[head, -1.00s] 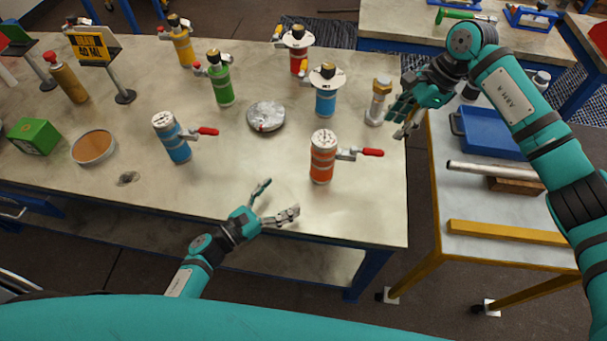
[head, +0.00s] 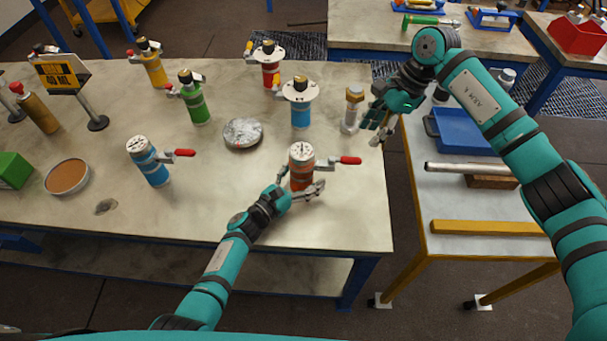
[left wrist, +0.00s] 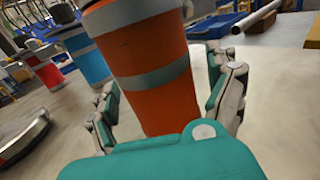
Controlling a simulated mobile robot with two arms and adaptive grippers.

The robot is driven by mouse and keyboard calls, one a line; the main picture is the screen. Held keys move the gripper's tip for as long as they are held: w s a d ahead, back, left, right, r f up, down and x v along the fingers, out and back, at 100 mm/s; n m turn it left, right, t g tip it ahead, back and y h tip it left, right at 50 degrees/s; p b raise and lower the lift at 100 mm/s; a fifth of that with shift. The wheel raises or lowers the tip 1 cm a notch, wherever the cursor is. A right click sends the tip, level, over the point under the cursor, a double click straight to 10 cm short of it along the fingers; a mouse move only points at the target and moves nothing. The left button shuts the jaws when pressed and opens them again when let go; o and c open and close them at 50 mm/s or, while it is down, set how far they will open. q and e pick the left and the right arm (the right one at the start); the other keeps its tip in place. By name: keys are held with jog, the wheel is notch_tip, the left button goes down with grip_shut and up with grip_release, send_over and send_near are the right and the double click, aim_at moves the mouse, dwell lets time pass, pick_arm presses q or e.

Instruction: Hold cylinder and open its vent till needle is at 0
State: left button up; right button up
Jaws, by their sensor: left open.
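An orange cylinder (head: 301,165) with a gauge on top and a red-handled vent lever (head: 349,160) on its right stands upright near the table's front right. The needle is too small to read. My left gripper (head: 300,187) is open, with its fingers on either side of the orange cylinder's lower body. In the left wrist view the orange cylinder (left wrist: 155,70) with grey bands stands between the open fingers (left wrist: 165,100); its top is cut off. My right gripper (head: 378,128) is raised near the table's right edge, beside the tall bolt; its opening is unclear.
A blue cylinder (head: 148,162) with a red lever stands left. A round silver lid (head: 243,133), a flanged blue vessel (head: 300,108) and a bolt-topped post (head: 352,108) stand behind. A side table (head: 470,205) holds a blue tray (head: 463,132) and bars.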

pick_arm(q)
jog(key=c, duration=1.8)
grip_shut()
